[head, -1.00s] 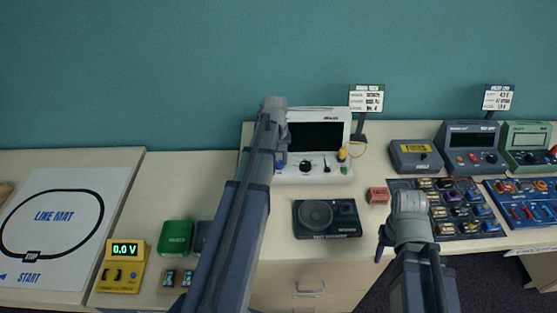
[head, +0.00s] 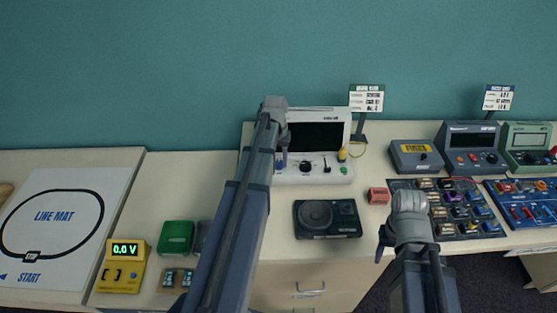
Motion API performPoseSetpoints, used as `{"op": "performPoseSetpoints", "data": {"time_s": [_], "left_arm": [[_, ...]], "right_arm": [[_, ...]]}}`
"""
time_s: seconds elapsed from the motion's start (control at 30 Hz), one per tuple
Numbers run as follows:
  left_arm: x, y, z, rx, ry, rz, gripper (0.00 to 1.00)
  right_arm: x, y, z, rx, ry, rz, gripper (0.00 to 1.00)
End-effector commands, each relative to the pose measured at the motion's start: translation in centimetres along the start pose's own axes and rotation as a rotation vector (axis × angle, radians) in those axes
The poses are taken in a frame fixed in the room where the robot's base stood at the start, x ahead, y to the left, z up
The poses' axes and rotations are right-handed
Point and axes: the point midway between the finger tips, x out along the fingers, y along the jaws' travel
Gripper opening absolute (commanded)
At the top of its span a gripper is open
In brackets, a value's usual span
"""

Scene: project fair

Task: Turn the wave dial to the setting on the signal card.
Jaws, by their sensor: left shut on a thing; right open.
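The white instrument (head: 340,174) with a dark screen stands at the back of the table, with a black knob (head: 306,167) and other controls along its lower front. The signal card (head: 366,99) is on a stand behind it to the right; its small print is too small to read. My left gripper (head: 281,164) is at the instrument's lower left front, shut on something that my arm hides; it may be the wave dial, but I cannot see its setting. My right gripper (head: 382,246) is open and empty near the table's front edge, partly hidden by its arm.
A black device (head: 327,219) with a round disc and a small red block (head: 378,196) lie in front of the instrument. A grey box (head: 415,157) and a block-filled board (head: 462,228) are to the right. A yellow meter (head: 122,265) and green box (head: 175,238) are left.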

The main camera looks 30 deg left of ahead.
Motion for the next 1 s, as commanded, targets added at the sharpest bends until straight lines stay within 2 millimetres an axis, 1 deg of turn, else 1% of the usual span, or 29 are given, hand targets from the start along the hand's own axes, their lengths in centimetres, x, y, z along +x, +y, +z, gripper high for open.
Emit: {"op": "performPoseSetpoints", "data": {"time_s": [0.27, 0.3, 0.53, 0.83, 1.0], "left_arm": [[0.01, 0.02, 0.02, 0.000, -0.001, 0.001, 0.00], [0.01, 0.02, 0.02, 0.000, -0.001, 0.001, 0.42], [0.01, 0.02, 0.01, -0.001, 0.000, 0.000, 0.68], [-0.10, 0.01, 0.01, -0.001, 0.000, 0.000, 0.69], [-0.93, 0.02, 0.01, -0.001, 0.000, 0.000, 0.69]], "right_arm": [[0.01, 0.00, 0.00, 0.000, 0.000, 0.000, 0.50], [0.01, 0.00, 0.00, 0.000, 0.000, 0.000, 0.50], [0.00, 0.00, 0.00, 0.000, 0.000, 0.000, 0.50], [-0.10, 0.01, 0.01, 0.000, 0.000, 0.000, 0.50], [-0.92, 0.09, 0.05, 0.000, 0.000, 0.000, 0.50]]}}
